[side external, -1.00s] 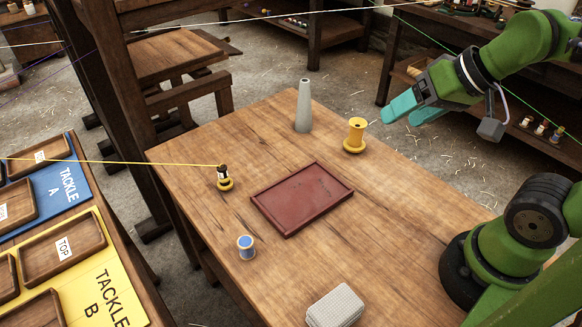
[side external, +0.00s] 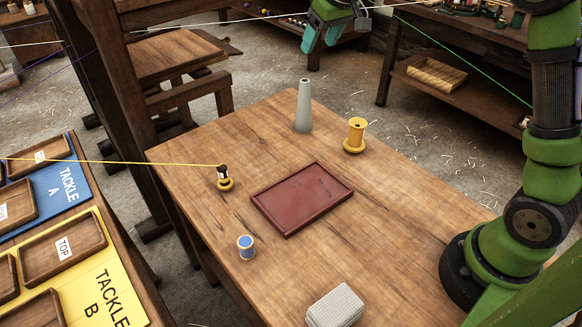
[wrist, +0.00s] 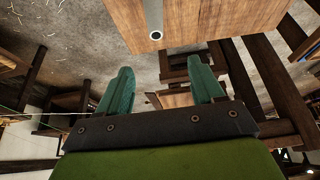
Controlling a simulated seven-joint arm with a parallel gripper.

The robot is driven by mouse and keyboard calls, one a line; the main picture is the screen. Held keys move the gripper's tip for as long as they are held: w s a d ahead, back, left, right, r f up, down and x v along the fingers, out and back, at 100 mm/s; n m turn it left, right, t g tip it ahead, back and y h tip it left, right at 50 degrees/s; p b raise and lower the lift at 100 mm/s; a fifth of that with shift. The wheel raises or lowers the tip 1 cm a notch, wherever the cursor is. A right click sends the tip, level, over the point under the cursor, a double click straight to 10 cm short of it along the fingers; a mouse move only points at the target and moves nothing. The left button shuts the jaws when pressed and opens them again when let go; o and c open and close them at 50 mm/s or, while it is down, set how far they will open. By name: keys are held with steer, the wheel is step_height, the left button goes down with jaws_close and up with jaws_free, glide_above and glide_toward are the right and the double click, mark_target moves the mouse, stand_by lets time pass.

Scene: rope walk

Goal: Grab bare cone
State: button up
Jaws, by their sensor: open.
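The bare cone (side external: 303,106) is a grey, tapered form standing upright at the far corner of the wooden table (side external: 390,262). No thread shows on it. In the wrist view the cone (wrist: 154,20) points down from the top edge, with its dark-holed tip towards my gripper. My gripper (side external: 320,37) is in the air above and beyond the cone, with teal fingers apart and nothing between them. In the wrist view the open fingers (wrist: 165,88) lie below the cone's tip, clear of it.
A yellow spool (side external: 355,135) stands right of the cone. A dark red tray (side external: 302,198) lies mid-table. A small yellow-based bobbin (side external: 224,178) with a taut yellow thread, a blue spool (side external: 246,247) and a grey block (side external: 335,306) are around it. A wooden frame (side external: 120,90) rises at left.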

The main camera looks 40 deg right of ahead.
mark_target(305, 81)
steer(key=x, duration=1.1)
steer(key=shift+s+f, duration=0.15)
steer(key=shift+f, duration=0.1)
steer(key=shift+d+x, duration=0.2)
steer(key=shift+x, duration=1.2)
steer(key=shift+d+x, duration=0.15)
steer(key=shift+x, duration=1.25)
steer(key=shift+s, duration=0.1)
jaws_close()
